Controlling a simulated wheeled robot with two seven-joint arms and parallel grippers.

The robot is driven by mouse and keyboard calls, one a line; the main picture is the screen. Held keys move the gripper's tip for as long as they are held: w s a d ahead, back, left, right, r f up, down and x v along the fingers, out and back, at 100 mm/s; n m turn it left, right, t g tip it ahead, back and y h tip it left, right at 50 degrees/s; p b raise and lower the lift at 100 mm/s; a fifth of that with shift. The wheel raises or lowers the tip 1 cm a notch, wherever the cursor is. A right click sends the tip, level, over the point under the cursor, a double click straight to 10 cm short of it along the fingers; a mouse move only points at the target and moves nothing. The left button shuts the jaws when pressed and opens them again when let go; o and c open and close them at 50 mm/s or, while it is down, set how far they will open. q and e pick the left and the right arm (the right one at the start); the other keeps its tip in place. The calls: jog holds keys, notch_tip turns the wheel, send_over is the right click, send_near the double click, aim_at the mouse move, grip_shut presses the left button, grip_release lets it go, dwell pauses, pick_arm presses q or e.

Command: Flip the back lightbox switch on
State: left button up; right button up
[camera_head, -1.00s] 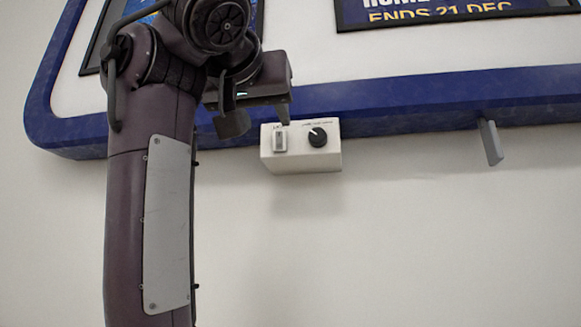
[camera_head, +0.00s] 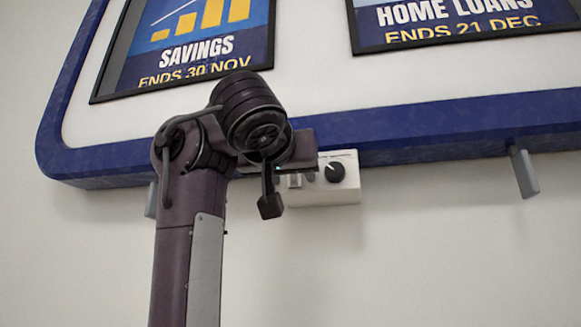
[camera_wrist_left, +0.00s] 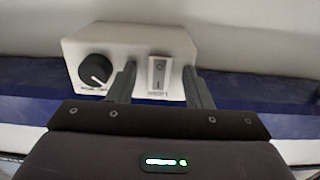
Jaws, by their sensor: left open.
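A cream control box (camera_head: 338,194) sits under the blue lower edge of the wall lightbox (camera_head: 420,148). On its face are a pale rocker switch (camera_head: 295,181) and a black round knob (camera_head: 334,172). My left gripper (camera_head: 292,168) is in front of the box's left part and partly covers the switch area. In the left wrist view, the gripper (camera_wrist_left: 160,70) is open, with one finger on each side of the switch (camera_wrist_left: 157,76); contact is unclear. The knob (camera_wrist_left: 96,69) lies outside the fingers. I cannot tell the switch's position. My right gripper is not visible.
A savings poster (camera_head: 195,35) and a home loans poster (camera_head: 450,22) hang on the lightbox. A grey bracket (camera_head: 523,173) sticks out below the blue edge at right. The pale wall below the box is clear.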

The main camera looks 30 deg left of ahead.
pick_arm(q)
jog(key=shift+s+d, duration=0.1)
jog(key=shift+s, duration=0.1)
jog(key=shift+c, duration=0.7)
jog(key=c, duration=0.8)
jog(key=shift+r+g+h, duration=0.25)
jog(key=shift+r+g, duration=0.05)
jog(key=shift+g, duration=0.6)
jog(key=shift+r+g+h, duration=0.25)
jog(key=shift+g, duration=0.65)
jog(key=shift+c, duration=0.2)
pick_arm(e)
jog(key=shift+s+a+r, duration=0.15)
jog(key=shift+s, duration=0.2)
pick_arm(q)
jog(key=o, duration=1)
jog(key=shift+w, duration=0.15)
